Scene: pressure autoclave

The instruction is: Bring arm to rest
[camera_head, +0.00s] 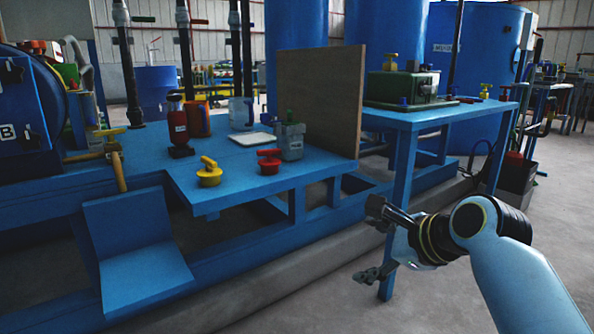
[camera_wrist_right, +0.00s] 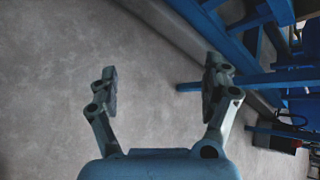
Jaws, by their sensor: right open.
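My right arm (camera_head: 520,270) comes in from the lower right in the head view. My right gripper (camera_head: 372,240) is open and empty, in the air in front of the blue bench, near a blue table leg. My left gripper is in neither view.
The blue bench (camera_head: 235,170) carries a yellow valve (camera_head: 209,172), a red valve (camera_head: 269,162), a grey box (camera_head: 290,141) and a red bottle (camera_head: 178,125). A brown panel (camera_head: 320,95) stands at its right end. A blue side table (camera_head: 425,118) is beyond.

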